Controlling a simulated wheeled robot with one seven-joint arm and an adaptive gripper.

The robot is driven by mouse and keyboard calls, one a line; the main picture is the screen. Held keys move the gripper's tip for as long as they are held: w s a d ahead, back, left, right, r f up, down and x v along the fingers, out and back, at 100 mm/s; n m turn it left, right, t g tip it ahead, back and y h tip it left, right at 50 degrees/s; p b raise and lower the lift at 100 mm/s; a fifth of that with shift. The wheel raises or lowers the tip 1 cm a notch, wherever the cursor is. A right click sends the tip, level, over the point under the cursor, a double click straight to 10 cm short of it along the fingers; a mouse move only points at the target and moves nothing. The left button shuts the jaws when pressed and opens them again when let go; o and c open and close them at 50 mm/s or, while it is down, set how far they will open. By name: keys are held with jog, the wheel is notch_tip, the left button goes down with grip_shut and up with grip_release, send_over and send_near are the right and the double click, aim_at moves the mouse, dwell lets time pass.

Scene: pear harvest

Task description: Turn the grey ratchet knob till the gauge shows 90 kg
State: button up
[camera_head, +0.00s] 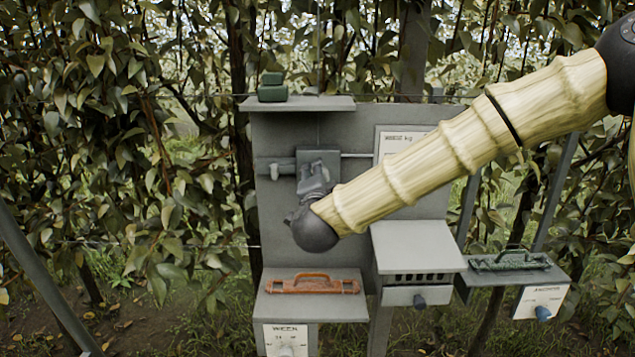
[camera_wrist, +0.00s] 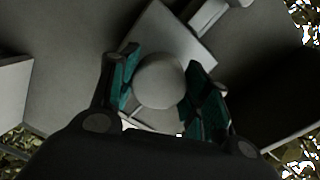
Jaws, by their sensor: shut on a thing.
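The grey ratchet knob (camera_wrist: 160,82) shows as a rounded grey end between my gripper's teal-padded fingers in the wrist view. My gripper (camera_wrist: 163,88) is shut on it, with one finger on each side. In the head view my gripper (camera_head: 315,180) is at the grey block (camera_head: 318,157) on the upright panel, and it hides the knob there. The gauge card (camera_head: 387,142), white with "kg" lettering, is on the panel to the right. My arm covers most of it, and I cannot read its value.
An orange handled tool (camera_head: 312,284) lies on the lower left shelf, a green one (camera_head: 510,261) on the right shelf. A green box (camera_head: 272,88) sits on the top ledge. A grey slotted box (camera_head: 418,245) juts out below my arm. Foliage and wires surround the panel.

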jog(key=o, duration=1)
jog(key=s, duration=1.2)
jog(key=shift+r, duration=0.1)
